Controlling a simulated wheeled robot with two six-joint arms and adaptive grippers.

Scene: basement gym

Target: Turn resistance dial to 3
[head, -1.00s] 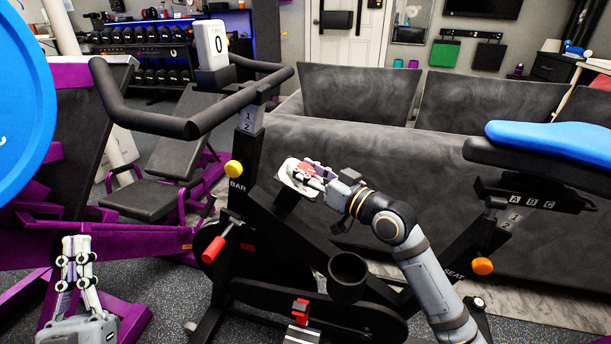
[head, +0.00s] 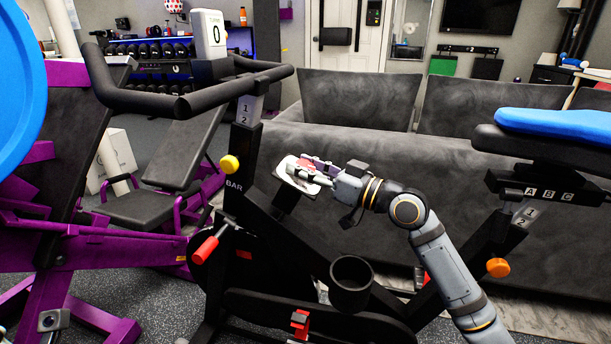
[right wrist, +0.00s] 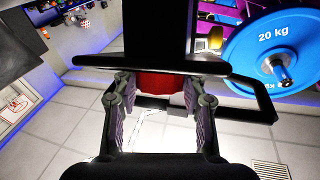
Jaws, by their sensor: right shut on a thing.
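The resistance dial is a red knob (head: 306,162) on a pale plate (head: 287,181), mounted on the black frame of the exercise bike. My right gripper (head: 312,172) reaches it from the right and is shut on the knob. In the right wrist view the red knob (right wrist: 162,84) sits between the two fingers (right wrist: 158,98). The fingers and the viewing angle hide the dial's numbers and pointer, so its setting cannot be read. My left gripper's fingers do not show in the head view.
The bike's handlebar (head: 190,108) is at upper left and its blue-topped seat (head: 555,122) at right. A black cup holder (head: 351,284) is below my right arm. A red lever (head: 207,248) stands left of it. A grey sofa (head: 400,180) fills the space behind.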

